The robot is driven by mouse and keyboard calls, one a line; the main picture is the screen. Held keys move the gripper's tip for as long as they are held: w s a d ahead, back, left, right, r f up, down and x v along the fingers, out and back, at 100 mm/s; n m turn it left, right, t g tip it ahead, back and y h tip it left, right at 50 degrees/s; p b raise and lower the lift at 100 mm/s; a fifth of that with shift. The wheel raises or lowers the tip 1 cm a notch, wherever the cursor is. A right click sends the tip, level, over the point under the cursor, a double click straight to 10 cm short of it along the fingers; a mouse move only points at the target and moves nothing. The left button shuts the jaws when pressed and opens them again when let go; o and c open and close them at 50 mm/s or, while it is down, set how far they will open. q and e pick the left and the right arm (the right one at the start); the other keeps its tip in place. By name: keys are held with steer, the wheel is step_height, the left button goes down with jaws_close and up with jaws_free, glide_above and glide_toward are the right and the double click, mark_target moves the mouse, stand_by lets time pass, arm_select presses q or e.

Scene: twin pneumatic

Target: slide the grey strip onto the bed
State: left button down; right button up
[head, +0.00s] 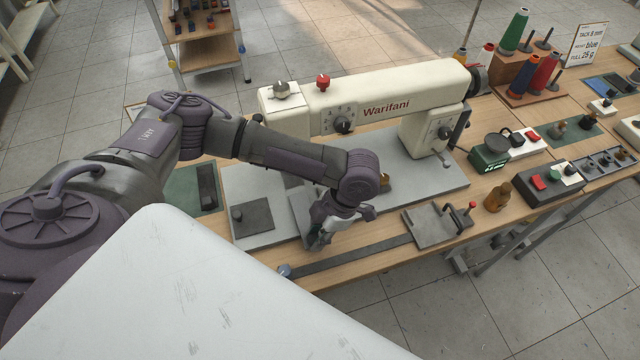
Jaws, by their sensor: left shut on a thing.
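The sewing machine (388,102) stands on a flat light grey bed (430,178). A long dark grey band (355,259) lies on the table in front, below the fingertips. My right gripper is not in view.
A dark plate with a black knob (252,217) is left of the gripper. Thread cones (514,32) stand behind right.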

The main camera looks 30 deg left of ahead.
mark_target(306, 221)
arm_select(q)
steer(key=shift+w+a+f+b, duration=0.1)
steer(key=shift+w+a+b, duration=0.4)
steer(key=shift+w+a, duration=0.3)
steer(key=shift+w+a+b, duration=0.55)
steer(key=shift+a, duration=0.25)
steer(key=shift+w+a+b, duration=0.5)
steer(key=shift+w+a, duration=0.05)
steer(key=shift+a, duration=0.15)
steer(key=shift+f, duration=0.35)
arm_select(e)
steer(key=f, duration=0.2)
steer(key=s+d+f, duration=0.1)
arm_select(q)
steer(key=c, duration=0.9)
jaws_free()
steer(key=shift+o, duration=0.2)
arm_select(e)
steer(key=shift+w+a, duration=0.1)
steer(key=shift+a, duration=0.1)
arm_select(q)
steer(key=shift+d+r, duration=0.1)
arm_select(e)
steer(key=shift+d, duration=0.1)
